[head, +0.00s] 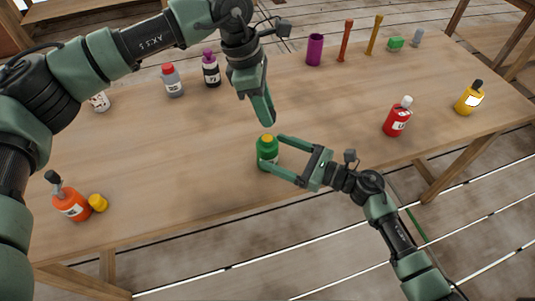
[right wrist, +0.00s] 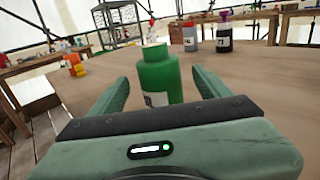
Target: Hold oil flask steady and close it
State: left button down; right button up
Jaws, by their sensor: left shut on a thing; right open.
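A green flask (head: 267,153) with a white label stands upright near the table's front edge. A yellow piece (head: 267,139) shows at its top; I cannot tell whether it is a seated cap. The flask also shows in the right wrist view (right wrist: 160,76), its green neck upright. My right gripper (head: 271,151) is open, one finger on each side of the flask; I cannot tell whether they touch it.
An orange bottle (head: 72,204) and a loose yellow cap (head: 98,202) are at the left. A red bottle (head: 397,119) and a yellow bottle (head: 469,98) stand at the right. Other bottles and a purple cup (head: 315,50) line the back. The table (head: 190,165) is clear left of the flask.

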aim_at(267, 148)
jog(key=shift+x, duration=1.85)
grip_shut()
